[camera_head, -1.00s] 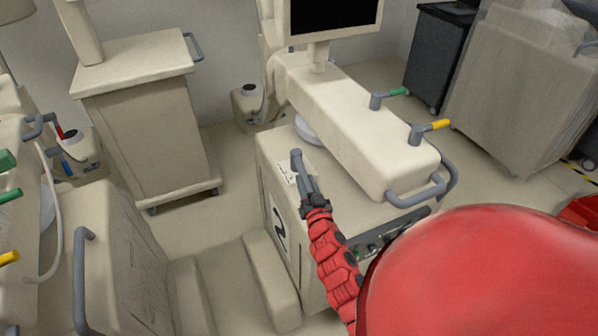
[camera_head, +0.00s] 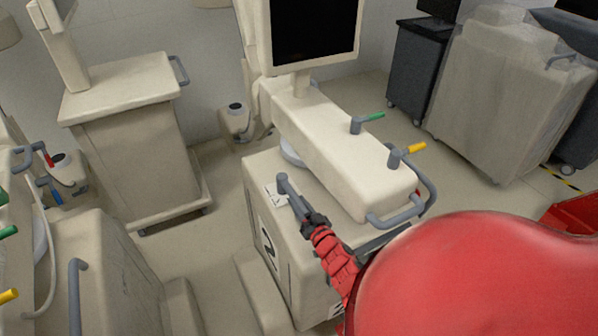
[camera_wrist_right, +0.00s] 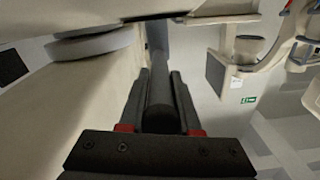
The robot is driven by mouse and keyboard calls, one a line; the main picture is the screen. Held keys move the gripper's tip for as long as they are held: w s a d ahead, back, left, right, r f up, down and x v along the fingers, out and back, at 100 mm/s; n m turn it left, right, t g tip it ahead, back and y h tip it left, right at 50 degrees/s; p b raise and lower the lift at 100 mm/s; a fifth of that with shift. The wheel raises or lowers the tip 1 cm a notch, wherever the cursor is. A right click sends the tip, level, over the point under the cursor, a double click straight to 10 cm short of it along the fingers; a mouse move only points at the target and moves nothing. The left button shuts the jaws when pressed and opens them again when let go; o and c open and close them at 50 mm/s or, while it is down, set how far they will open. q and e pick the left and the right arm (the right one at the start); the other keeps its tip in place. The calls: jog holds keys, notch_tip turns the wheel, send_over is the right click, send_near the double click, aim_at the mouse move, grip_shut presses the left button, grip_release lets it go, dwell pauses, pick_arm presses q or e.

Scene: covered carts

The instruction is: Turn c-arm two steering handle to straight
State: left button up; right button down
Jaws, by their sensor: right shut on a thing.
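The c-arm two unit is a cream cart base (camera_head: 262,172) marked with a black 2 on its side, with a long cream arm block above. Its grey steering handle (camera_head: 283,182) stands at the top left corner of the base, beside a small white label, and slants down to the right. My right gripper (camera_head: 299,206) is shut on this handle, with the red arm reaching in from the lower right. In the right wrist view the dark round bar of the handle (camera_wrist_right: 160,85) lies between the two fingers. My left gripper is not in view.
Another cream cart (camera_head: 130,150) stands left. A covered cart (camera_head: 490,100) stands right. Floor shows between the carts.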

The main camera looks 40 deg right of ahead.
jog(key=c, duration=1)
grip_release()
jog(key=shift+c, duration=0.2)
jog(key=o, duration=0.4)
jog(key=shift+w+d+f, duration=0.1)
jog(key=shift+f, duration=0.05)
jog(key=shift+s, duration=0.5)
jog(key=b+v, duration=0.2)
jog(key=v, duration=1.4)
jog(key=shift+s, duration=0.25)
jog(key=shift+w+a, duration=0.1)
jog(key=shift+a, duration=0.15)
